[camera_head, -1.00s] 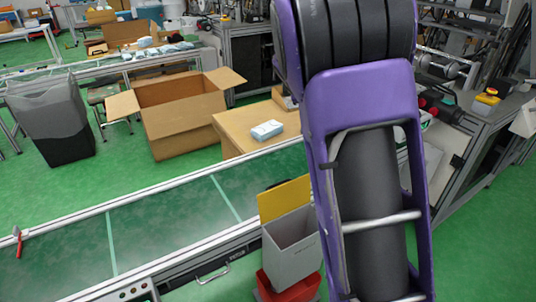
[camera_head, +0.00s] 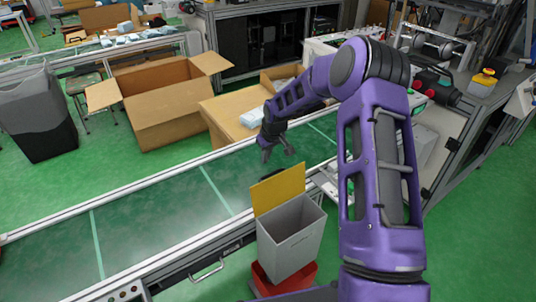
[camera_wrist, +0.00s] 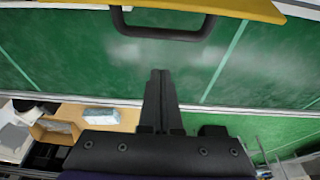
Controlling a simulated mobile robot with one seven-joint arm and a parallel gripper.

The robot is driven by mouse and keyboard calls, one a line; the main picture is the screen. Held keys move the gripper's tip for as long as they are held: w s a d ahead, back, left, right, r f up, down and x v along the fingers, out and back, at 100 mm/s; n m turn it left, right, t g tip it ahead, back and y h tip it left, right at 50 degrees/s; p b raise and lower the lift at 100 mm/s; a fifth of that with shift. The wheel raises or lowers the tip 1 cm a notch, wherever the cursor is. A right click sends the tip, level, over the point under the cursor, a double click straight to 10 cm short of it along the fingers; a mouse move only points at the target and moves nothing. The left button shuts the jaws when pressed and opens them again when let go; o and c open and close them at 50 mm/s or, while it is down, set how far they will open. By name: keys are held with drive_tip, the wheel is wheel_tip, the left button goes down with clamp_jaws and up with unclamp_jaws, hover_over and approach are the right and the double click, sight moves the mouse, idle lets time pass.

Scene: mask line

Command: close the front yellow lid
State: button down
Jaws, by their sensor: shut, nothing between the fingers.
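The yellow lid (camera_head: 278,190) stands raised at the back edge of a grey bin (camera_head: 290,237), leaving the bin's top open. My gripper (camera_head: 278,156) hangs above the conveyor, behind the lid as seen from the head camera, and looks apart from it. In the wrist view my gripper's dark fingers (camera_wrist: 160,73) are together with nothing between them. The lid's yellow edge (camera_wrist: 250,8) crosses the top of that view, with a black handle loop (camera_wrist: 163,34) below it. A gap shows between fingertips and handle.
A green-topped conveyor (camera_head: 150,222) with metal rails runs behind the bin. A red container (camera_head: 262,281) is at the bin's base. A machine bench (camera_head: 455,140) stands to the right.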

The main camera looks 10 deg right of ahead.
sight(276, 185)
drive_tip(key=shift+s+d+f, duration=0.25)
drive_tip(key=shift+s+f, duration=0.25)
drive_tip(key=shift+f, duration=0.35)
drive_tip(key=shift+s+d+f, duration=0.2)
drive_tip(key=shift+s+f, duration=0.3)
drive_tip(key=shift+f, duration=0.35)
drive_tip(key=shift+d, duration=0.1)
drive_tip(key=shift+s+r+t, duration=0.2)
drive_tip(key=shift+s+t, duration=0.05)
drive_tip(key=shift+t, duration=0.15)
